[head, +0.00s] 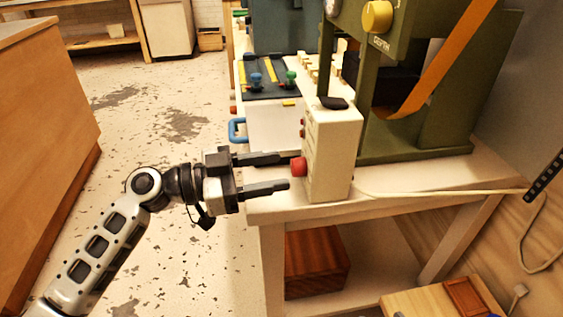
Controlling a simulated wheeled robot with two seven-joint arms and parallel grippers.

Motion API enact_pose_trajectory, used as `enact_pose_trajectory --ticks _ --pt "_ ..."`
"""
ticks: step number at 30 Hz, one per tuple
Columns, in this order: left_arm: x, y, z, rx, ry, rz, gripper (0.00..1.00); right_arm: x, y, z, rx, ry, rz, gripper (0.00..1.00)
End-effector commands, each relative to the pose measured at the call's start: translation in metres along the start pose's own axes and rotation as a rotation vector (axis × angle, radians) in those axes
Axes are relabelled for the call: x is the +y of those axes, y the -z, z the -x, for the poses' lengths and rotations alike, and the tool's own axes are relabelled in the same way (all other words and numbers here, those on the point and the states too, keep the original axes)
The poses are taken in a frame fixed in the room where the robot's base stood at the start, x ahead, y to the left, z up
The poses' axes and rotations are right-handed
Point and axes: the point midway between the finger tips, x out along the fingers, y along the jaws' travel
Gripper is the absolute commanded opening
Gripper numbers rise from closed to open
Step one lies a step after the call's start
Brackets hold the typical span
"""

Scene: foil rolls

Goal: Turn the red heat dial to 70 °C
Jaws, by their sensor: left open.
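The red heat dial (299,167) sticks out from the left face of a cream control box (333,155) at the table's front left corner. Smaller red parts show above the dial on the same face. My left gripper (290,172) is open, with one finger above and one below the dial's level in the head view. The fingertips are close to the dial; I cannot tell whether they touch it. The dial's scale and setting cannot be read from here. My right gripper is not in view.
A green machine (420,145) with an orange band stands behind the box on the cream table (400,180). A blue handle (237,130) juts out at the table's left side. A wooden cabinet (50,130) is at the far left, with open floor (150,120) between.

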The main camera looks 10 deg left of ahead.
Motion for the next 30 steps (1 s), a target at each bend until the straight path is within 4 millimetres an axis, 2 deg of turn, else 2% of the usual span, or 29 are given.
enact_pose_trajectory --ticks 6,16,17,21,30 --pt "0.0 0.0 -0.022 0.001 0.0 0.002 0.51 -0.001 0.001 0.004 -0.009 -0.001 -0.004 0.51" --pt "0.0 -0.001 -0.025 0.0 0.001 0.001 0.51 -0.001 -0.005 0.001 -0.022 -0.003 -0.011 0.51" --pt "0.0 -0.001 -0.025 0.0 0.001 0.001 0.45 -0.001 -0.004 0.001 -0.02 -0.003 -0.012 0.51" --pt "0.0 -0.001 -0.025 0.0 0.001 0.001 0.06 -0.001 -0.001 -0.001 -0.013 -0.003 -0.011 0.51" --pt "0.0 -0.001 -0.024 -0.001 0.001 0.023 0.06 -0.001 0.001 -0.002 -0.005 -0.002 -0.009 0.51"
